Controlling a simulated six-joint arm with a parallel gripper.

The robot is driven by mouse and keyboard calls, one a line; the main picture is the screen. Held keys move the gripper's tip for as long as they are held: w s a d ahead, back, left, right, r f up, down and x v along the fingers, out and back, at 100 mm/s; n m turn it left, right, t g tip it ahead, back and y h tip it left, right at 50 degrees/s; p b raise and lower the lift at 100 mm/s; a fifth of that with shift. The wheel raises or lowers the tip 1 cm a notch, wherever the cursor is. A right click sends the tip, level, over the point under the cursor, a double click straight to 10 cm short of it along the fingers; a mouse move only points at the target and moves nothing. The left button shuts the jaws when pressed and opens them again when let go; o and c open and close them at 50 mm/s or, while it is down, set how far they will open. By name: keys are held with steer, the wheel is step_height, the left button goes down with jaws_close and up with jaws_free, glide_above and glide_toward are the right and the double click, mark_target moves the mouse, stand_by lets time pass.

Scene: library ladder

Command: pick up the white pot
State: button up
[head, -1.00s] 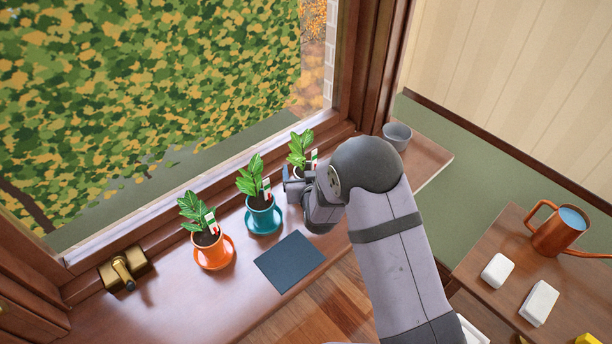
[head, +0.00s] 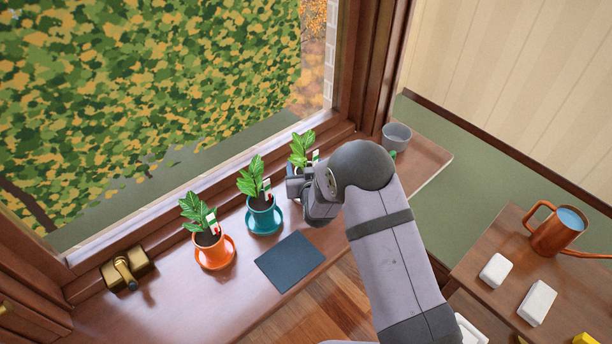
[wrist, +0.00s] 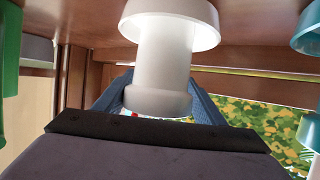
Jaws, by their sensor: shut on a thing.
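The white pot (wrist: 162,65) fills the middle of the wrist view, which sees the sill inverted, with its white saucer (wrist: 205,25) at the top. My gripper (wrist: 160,92) is shut on the pot, its blue fingers on either side near the rim. In the head view my gripper (head: 297,186) is at the rightmost of the three plants and hides most of the pot. Only its leafy plant (head: 301,147) and marker show clearly. I cannot tell whether the pot is clear of its saucer.
A teal pot (head: 264,218) and an orange pot (head: 208,255) stand to the left on the sill. A dark mat (head: 289,261) lies in front. A grey cup (head: 397,137) is at the right, with a green thing (head: 392,154) beside it. The window frame runs close behind.

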mark_target(306, 142)
steer(key=shift+r, duration=0.1)
steer(key=shift+r+b, duration=1.05)
steer(key=shift+r, duration=3.95)
steer(key=shift+r, duration=0.1)
